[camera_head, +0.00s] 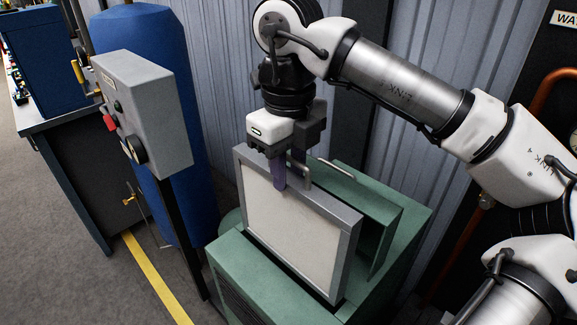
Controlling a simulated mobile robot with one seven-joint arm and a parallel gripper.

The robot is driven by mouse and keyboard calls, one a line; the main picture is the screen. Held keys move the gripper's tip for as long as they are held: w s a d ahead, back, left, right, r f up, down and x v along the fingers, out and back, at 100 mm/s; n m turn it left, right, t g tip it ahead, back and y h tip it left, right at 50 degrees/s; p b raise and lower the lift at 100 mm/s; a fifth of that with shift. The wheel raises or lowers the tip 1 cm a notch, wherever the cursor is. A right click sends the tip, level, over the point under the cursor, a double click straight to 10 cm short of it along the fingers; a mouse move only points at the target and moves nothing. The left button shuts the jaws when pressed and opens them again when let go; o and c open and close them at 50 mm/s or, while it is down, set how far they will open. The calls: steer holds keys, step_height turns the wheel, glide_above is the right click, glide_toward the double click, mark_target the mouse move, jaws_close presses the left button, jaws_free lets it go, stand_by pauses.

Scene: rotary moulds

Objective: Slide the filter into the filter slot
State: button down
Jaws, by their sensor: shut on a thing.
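The filter (290,235) is a flat cream panel in a grey frame with a metal handle on its top edge. It stands upright, slightly tilted in the view, at the green machine housing (228,270). My gripper (289,178) is above it, with its purple fingers shut at the top edge near the handle. The filter's lower edge is at the front of the housing; whether it sits in the filter slot cannot be told. A green panel with its own handle (338,168) stands behind the filter, and a dark gap shows between them.
A grey control box (145,115) with a red button and dark knob stands at the left on a post. A blue tank (165,60) is behind it. A workbench (60,118) is at far left. A corrugated wall (215,75) and copper pipe (545,90) are behind.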

mark_target(288, 208)
steer(key=shift+f+b, duration=1.35)
steer(key=shift+f, duration=0.4)
steer(key=shift+f+b, duration=2.05)
steer(key=shift+f, duration=0.5)
